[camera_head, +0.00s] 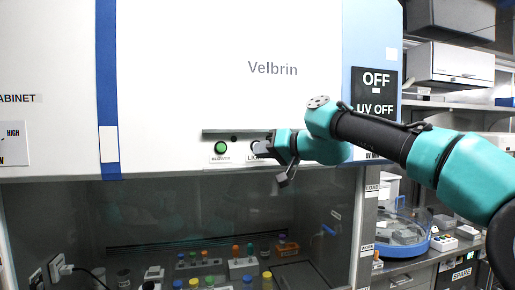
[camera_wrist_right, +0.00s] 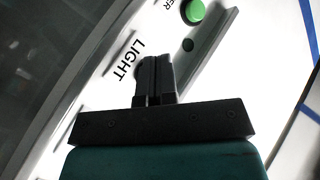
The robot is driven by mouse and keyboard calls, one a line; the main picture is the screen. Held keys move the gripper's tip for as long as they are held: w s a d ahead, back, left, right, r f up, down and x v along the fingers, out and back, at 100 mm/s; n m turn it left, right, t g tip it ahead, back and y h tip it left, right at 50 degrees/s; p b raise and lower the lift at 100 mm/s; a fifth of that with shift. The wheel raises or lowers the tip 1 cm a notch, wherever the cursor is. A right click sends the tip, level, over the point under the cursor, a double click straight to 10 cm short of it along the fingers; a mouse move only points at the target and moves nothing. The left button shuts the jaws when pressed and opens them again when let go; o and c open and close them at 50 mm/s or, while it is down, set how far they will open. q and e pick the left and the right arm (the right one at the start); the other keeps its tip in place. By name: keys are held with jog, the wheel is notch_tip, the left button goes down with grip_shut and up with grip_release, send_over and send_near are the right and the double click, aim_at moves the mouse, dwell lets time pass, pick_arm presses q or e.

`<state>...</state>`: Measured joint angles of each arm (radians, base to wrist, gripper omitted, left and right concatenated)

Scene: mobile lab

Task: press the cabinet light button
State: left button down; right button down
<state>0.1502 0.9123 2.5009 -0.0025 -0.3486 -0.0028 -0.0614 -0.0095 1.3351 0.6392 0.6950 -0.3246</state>
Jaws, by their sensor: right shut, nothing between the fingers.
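My right gripper (camera_head: 259,149) reaches in from the right to the button strip on the front of the white cabinet (camera_head: 200,75). In the right wrist view its fingers (camera_wrist_right: 155,66) are shut, with nothing between them. The fingertips are at or very near the panel beside the LIGHT label (camera_wrist_right: 130,60). The light button is mostly or wholly hidden behind the fingertips, so I cannot tell contact or whether it is pressed. A green button (camera_head: 220,148) with a label under it sits left of the gripper; it also shows in the wrist view (camera_wrist_right: 193,11). My left gripper is not in view.
A dark glass sash (camera_head: 150,215) lies below the strip, with several coloured-cap bottles (camera_head: 248,250) behind it. A black OFF / UV OFF sign (camera_head: 376,93) is on the cabinet's right side. A blue-rimmed round device (camera_head: 400,230) stands on a bench at the right.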

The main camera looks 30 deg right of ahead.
jog(key=shift+w+d, duration=0.1)
jog(key=shift+w, duration=0.4)
dwell(0.7)
jog(key=shift+s, duration=0.1)
jog(key=shift+s+a, duration=0.25)
jog(key=shift+s, duration=0.55)
jog(key=s, duration=0.2)
jog(key=s+a, duration=0.1)
jog(key=s, duration=0.1)
jog(key=shift+s, duration=0.4)
dwell(0.8)
